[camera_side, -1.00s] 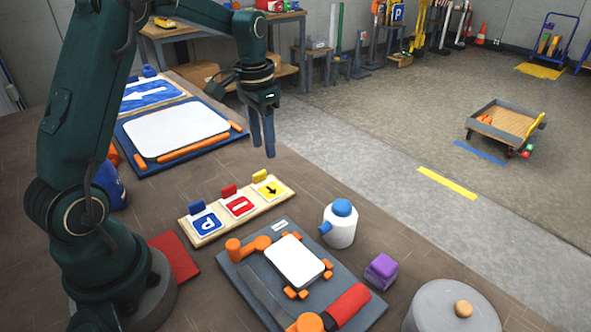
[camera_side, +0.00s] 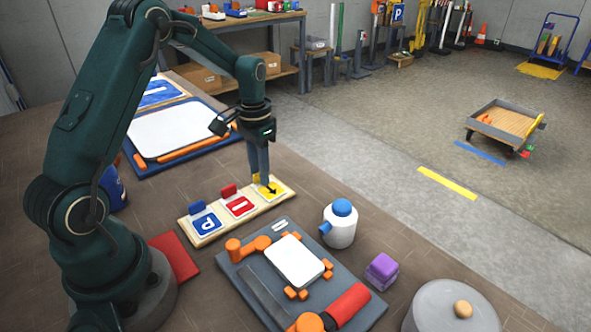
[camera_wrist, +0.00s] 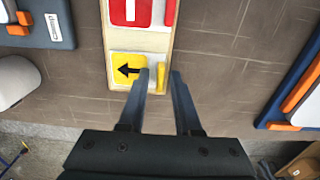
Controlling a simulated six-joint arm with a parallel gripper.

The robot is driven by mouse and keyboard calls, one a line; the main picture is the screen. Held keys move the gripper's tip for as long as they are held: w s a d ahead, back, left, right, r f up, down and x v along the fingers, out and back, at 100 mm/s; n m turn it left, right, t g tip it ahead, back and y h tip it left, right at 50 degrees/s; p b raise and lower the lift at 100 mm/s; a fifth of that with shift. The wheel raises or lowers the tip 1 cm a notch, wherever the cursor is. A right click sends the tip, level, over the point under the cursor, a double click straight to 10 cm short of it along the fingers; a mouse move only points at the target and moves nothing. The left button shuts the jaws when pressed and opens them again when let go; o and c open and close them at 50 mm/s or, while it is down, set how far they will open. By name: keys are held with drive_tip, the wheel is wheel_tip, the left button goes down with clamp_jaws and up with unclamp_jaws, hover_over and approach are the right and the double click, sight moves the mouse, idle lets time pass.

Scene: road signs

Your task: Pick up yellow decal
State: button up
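The yellow decal (camera_side: 271,191) with a black arrow lies at the right end of a pale wooden strip (camera_side: 222,225). It also shows in the wrist view (camera_wrist: 120,69), with a small upright yellow tab (camera_wrist: 161,77) along its right edge. My gripper (camera_side: 261,182) is low over this end of the strip, fingers pointing down. In the wrist view, my gripper (camera_wrist: 159,72) is open, with one finger on each side of the yellow tab and gaps between. In the side view the fingers hide most of the tab.
A blue-grey board (camera_side: 240,262) with orange fixtures and a white bottle (camera_side: 340,230) stand in front. A blue-framed white panel (camera_side: 150,170) lies behind.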

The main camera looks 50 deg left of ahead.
sight(257, 183)
clamp_jaws()
drive_tip(key=shift+r, duration=0.5)
drive_tip(key=r, duration=0.3)
drive_tip(key=shift+s+a+r, duration=0.2)
drive_tip(key=shift+a+r, duration=0.05)
drive_tip(key=shift+r, duration=0.1)
drive_tip(key=s+a+r, duration=0.7)
drive_tip(key=s+r, duration=0.1)
drive_tip(key=r, duration=0.1)
drive_tip(key=shift+a+r, duration=0.15)
drive_tip(key=shift+r, duration=0.25)
